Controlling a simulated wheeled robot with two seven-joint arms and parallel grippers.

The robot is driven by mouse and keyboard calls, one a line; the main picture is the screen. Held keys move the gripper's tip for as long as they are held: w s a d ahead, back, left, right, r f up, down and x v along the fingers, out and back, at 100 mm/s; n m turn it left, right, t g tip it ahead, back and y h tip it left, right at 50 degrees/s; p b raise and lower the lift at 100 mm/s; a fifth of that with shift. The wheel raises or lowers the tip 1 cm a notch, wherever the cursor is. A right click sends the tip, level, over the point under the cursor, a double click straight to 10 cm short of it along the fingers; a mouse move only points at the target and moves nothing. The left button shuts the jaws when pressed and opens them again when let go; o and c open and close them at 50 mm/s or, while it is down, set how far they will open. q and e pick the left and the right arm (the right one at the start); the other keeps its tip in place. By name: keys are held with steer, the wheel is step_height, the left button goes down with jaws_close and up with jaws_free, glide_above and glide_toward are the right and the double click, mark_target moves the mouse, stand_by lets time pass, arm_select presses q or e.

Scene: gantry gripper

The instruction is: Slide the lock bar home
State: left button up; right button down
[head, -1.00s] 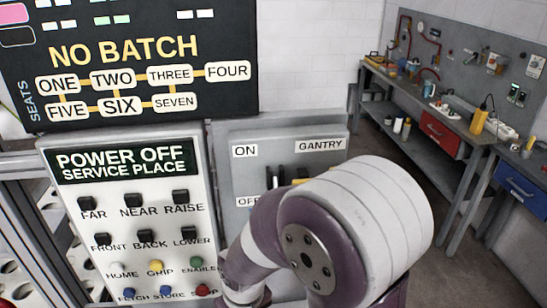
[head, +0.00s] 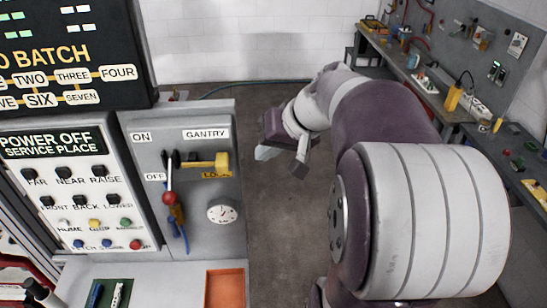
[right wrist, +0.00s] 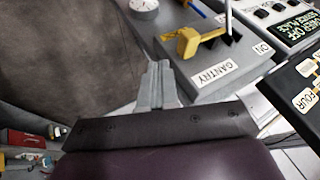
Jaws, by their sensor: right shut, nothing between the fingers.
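The yellow lock bar (head: 208,163) sits on the grey GANTRY switch box, beside a black slotted part and above a yellow LOCK label (head: 217,175). It also shows in the right wrist view (right wrist: 187,42). A switch lever with a red knob (head: 169,198) points down, with the knob below the OFF label. My right gripper (head: 265,153) is right of the box, apart from the bar. In the right wrist view its fingers (right wrist: 160,70) are together and empty, with the bar beyond them. My left gripper is not in view.
A button panel (head: 75,190) reading POWER OFF stands left of the box. A round dial (head: 221,213) and a blue hanging item (head: 180,220) are on the box front. An orange tray (head: 225,286) lies below. Open floor lies right of the box; a workbench stands far right.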

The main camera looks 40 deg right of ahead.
mark_target(217, 165)
arm_select(q)
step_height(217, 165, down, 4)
steer(key=b, duration=0.3)
arm_select(e)
steer(key=w+a+f+p, duration=0.1)
steer(key=w+a, duration=0.1)
steer(key=w+a+f+p, duration=0.2)
steer(key=a, duration=0.1)
steer(key=w+a+f+p, duration=0.1)
steer(key=w+a+p, duration=0.1)
steer(key=shift+w+a+f, duration=0.25)
steer(key=shift+w, duration=0.15)
steer(key=shift+a, duration=0.1)
steer(key=shift+d, duration=0.25)
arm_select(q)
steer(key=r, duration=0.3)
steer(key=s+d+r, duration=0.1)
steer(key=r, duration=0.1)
arm_select(e)
steer(key=shift+a, duration=0.1)
